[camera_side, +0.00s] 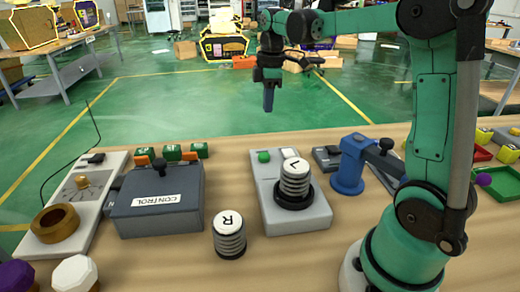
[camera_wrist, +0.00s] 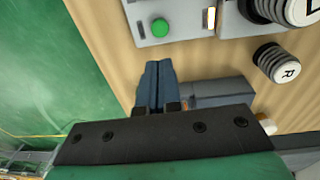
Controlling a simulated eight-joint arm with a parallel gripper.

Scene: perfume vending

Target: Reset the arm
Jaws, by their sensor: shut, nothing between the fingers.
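My gripper (camera_side: 268,97) hangs from the raised arm above the far side of the table in the side view, pointing down. Its two blue-grey fingers (camera_wrist: 157,85) are together with nothing between them in the wrist view. The fingers are apart from every object in the side view.
A grey box marked CONTROL (camera_side: 158,205), an R spring button (camera_side: 229,236) and a grey panel (camera_side: 263,190) with an L spring button (camera_side: 295,180) and green button stand on the table (camera_side: 190,262). A blue fixture (camera_side: 348,170) stands right. Air around my gripper is clear.

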